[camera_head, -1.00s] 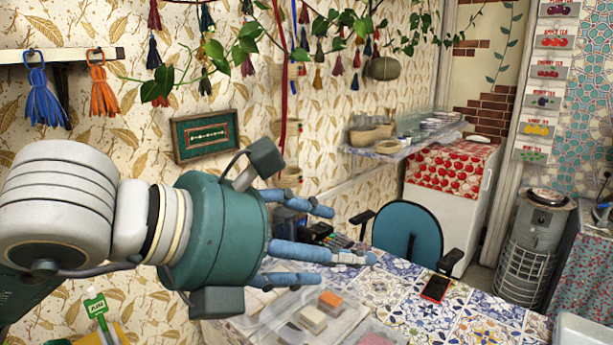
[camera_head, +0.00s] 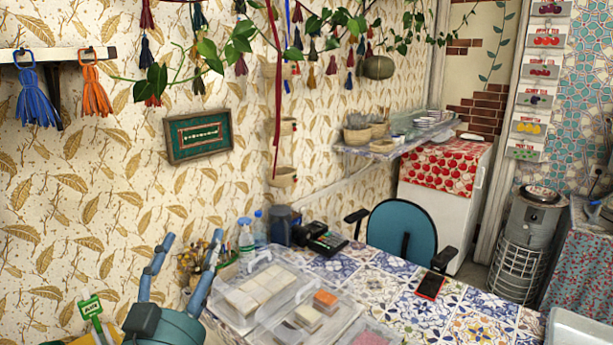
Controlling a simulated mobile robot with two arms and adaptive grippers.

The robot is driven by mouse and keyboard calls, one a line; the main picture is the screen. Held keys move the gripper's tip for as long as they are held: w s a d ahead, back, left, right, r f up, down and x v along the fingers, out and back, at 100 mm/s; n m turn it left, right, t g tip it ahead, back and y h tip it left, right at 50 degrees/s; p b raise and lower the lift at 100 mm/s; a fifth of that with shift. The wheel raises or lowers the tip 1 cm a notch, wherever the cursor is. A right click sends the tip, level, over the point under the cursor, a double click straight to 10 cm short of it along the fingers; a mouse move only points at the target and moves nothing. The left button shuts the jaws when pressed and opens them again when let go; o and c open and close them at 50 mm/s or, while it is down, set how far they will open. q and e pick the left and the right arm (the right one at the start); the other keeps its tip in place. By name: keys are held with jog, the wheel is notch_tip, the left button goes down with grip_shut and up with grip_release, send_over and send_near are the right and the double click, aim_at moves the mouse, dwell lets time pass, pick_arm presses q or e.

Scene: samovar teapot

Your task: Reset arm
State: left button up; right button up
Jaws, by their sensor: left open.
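My left gripper (camera_head: 184,262) is at the lower left of the head view, with its blue fingers pointing up and spread apart. It is open and empty. Its teal body is cut off by the bottom edge of the picture. The fingers stand to the left of the tiled table (camera_head: 395,310) and of the clear plastic boxes (camera_head: 262,283) on it. My right gripper is not in view.
A teal chair (camera_head: 402,236) stands behind the table. A red phone (camera_head: 431,285) and a card terminal (camera_head: 322,241) lie on the tabletop. A spray bottle (camera_head: 246,240) stands near the wall. A metal samovar (camera_head: 528,235) is at the right. Tassels and vines hang above.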

pick_arm(q)
jog(key=s+a+f+n+g+y, duration=0.1)
jog(key=s+f+g, duration=0.15)
jog(key=f, duration=0.65)
jog(key=s+a+f+n+g, duration=0.15)
jog(key=f+g, duration=0.25)
jog(key=f, duration=0.4)
jog(key=s+a+f+g+y, duration=0.1)
jog(key=s+a+f+g, duration=0.15)
jog(key=f, duration=0.65)
jog(key=s+d+f+g+h, duration=0.1)
jog(key=s+f+g, duration=0.3)
jog(key=s+f, duration=0.55)
jog(key=s+d+f+g+h, duration=0.15)
jog(key=s+f+g, duration=0.4)
jog(key=s, duration=0.65)
notch_tip(320, 180, down, 29)
jog(key=s, duration=0.2)
jog(key=s+a+f+g, duration=0.1)
jog(key=s+a+f, duration=0.1)
jog(key=s+f, duration=1.2)
jog(key=shift+s+a+f+g+y, duration=0.25)
jog(key=shift+s+a+g+y, duration=0.15)
jog(key=shift+s, duration=0.85)
jog(key=shift+d, duration=0.1)
